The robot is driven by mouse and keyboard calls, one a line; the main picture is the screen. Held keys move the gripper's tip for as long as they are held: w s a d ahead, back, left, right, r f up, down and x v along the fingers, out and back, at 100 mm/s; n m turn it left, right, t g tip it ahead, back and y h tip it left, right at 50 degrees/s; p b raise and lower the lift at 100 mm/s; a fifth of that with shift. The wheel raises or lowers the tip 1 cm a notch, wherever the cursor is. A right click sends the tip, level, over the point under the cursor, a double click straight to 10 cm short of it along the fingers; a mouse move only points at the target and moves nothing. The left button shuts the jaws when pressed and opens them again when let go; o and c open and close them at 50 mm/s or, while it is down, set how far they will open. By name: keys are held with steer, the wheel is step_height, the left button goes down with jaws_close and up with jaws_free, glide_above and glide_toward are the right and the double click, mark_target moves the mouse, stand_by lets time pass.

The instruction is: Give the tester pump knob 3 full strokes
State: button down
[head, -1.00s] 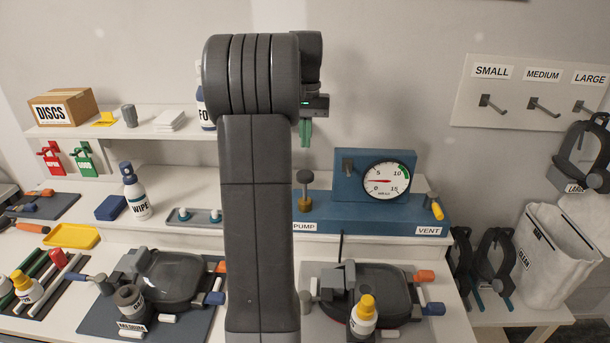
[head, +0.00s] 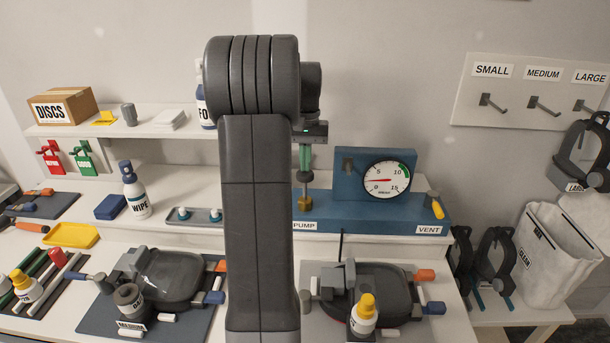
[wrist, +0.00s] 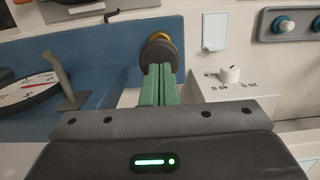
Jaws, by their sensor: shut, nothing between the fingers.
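The pump knob (head: 304,177) is a dark round cap on a thin stem above a brass collar (head: 305,203), on the blue tester (head: 370,212) by the PUMP label. The stem shows, so the knob stands raised. My gripper (head: 306,168) points down with its green fingers closed and empty, right over the knob. The wrist view shows the fingertips (wrist: 160,70) at the dark knob (wrist: 158,54); I cannot tell if they touch. The gauge (head: 386,180) needle points left, a little below the 5. The yellow-tipped VENT lever (head: 437,210) is at the tester's right end.
My arm blocks the middle of the head view. Two dark clamped devices (head: 378,290) (head: 168,275) lie on the front bench. A shelf with a DISCS box (head: 62,106) is at left; hooks and a white bag (head: 560,255) are at right.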

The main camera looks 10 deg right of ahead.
step_height(320, 180, down, 5)
steer(key=shift+f+b, duration=0.1)
steer(key=shift+b, duration=1.1)
steer(key=shift+r, duration=0.2)
steer(key=shift+w+d+r+p, duration=0.15)
steer(key=shift+w+r+p, duration=0.3)
steer(key=shift+p, duration=0.65)
steer(key=w, duration=0.2)
glide_toward(305, 176)
steer(key=w+d+r, duration=0.1)
steer(key=w+r, duration=0.2)
steer(key=w, duration=0.2)
steer(key=shift+w+d, duration=0.3)
steer(key=shift+w, duration=0.1)
